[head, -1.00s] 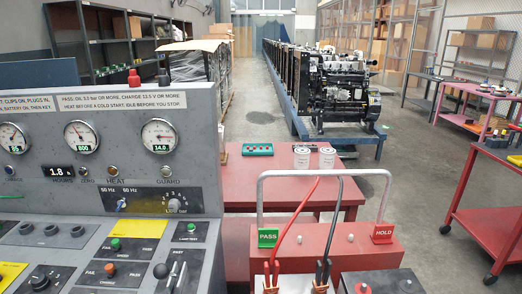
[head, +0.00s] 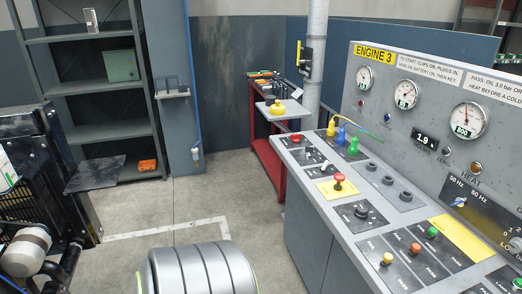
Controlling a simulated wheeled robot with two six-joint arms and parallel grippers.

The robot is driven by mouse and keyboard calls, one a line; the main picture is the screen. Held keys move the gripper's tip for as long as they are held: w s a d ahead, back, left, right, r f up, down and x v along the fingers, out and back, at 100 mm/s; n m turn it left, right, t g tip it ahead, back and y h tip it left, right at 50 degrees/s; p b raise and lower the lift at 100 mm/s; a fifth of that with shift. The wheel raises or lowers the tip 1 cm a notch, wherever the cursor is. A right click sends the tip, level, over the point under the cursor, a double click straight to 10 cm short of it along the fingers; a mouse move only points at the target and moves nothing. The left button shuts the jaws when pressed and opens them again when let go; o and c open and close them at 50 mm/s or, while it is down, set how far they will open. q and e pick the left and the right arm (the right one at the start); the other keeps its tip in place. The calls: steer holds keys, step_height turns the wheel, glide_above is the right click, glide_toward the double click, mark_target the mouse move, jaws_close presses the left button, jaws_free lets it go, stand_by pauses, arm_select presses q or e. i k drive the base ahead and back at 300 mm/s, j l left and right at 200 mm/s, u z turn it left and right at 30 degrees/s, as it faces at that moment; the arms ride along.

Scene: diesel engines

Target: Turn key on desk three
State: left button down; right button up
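The grey control desk (head: 308,237) with the yellow ENGINE 3 sign (head: 374,53) fills the right side of the head view. On its sloped top, a black rotary switch (head: 362,212) sits on a dark plate. It may be the key switch, but it is too small to tell, and so is its position. A red mushroom button (head: 339,179) stands on a yellow plate behind it. Blue and green plugs (head: 353,146) stand at the desk's far end. Neither of my grippers is in view.
Grey shelves (head: 92,100) stand at the back left. A red cart (head: 267,160) is beyond the desk's far end. A dark engine (head: 45,190) is at the left edge. Open floor (head: 250,205) lies between engine and desk.

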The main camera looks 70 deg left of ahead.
mark_target(309, 149)
steer(key=u, duration=1.85)
